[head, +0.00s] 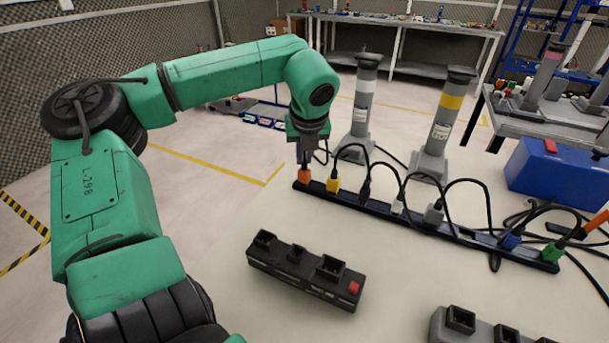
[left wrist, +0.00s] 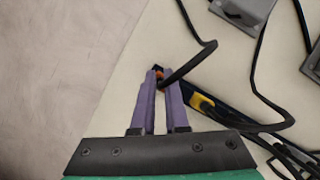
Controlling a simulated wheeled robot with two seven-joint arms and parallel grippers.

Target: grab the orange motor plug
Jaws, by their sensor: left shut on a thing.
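The orange motor plug (head: 304,175) is at the left end of the long dark plug strip (head: 347,198). My left gripper (head: 304,160) is right above it, pointing down, with its fingers shut on the plug. In the left wrist view the fingers (left wrist: 164,82) close around the orange plug (left wrist: 159,72), of which only a little orange shows between the tips. A black cable runs off from the plug. Whether the plug is still seated in the strip is hard to tell. My right gripper is not in view.
A yellow plug (head: 333,184) sits just right of the orange one, then several others with looping black cables. A black socket block (head: 300,274) lies in front on the pale table. Two grey posts (head: 361,110) stand behind the strip. A blue case (head: 555,174) is at right.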

